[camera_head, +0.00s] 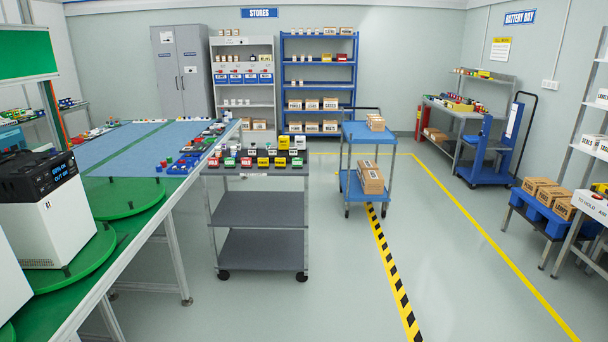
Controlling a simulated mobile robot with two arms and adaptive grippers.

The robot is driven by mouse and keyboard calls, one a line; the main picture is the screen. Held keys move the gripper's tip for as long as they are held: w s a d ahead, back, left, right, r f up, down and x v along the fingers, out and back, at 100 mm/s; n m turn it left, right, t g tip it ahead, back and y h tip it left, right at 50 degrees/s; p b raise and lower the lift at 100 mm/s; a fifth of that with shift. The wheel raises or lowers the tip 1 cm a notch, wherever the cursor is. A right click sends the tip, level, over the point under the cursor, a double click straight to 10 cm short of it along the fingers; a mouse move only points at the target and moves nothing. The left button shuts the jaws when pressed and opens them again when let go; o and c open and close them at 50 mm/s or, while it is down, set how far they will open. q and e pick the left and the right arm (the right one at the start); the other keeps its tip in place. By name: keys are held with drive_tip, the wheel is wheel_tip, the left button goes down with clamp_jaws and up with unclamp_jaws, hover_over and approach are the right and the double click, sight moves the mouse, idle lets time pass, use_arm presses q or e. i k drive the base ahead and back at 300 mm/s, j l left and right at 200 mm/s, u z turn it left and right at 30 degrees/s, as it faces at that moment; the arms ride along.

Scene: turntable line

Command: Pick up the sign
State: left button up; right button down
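Several signs show, and I cannot tell which one is the task's sign. A blue STORES sign (259,13) is on the back wall above the shelves. A blue BATTERY BAY sign (520,17) is on the right wall, with a yellow and white notice (501,49) below it. Small red, green, yellow, black and white labelled pieces stand in rows on the grey cart (262,209), too small to read clearly. Neither of my grippers is in view.
A green line with turntables (118,198) and a white unit with a black top (47,225) fills the left. A blue trolley (368,133) with boxes stands beyond the cart. The floor at centre right (460,270) is clear.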

sight(263, 162)
drive_tip(key=i+u, duration=0.15)
drive_tip(key=i, duration=0.3)
drive_tip(key=i+l+u, duration=0.15)
drive_tip(key=i, duration=0.3)
drive_tip(key=i+l+u, duration=0.15)
drive_tip(key=i, duration=0.35)
drive_tip(key=i+l+u, duration=0.1)
drive_tip(key=i, duration=0.35)
drive_tip(key=l, duration=0.1)
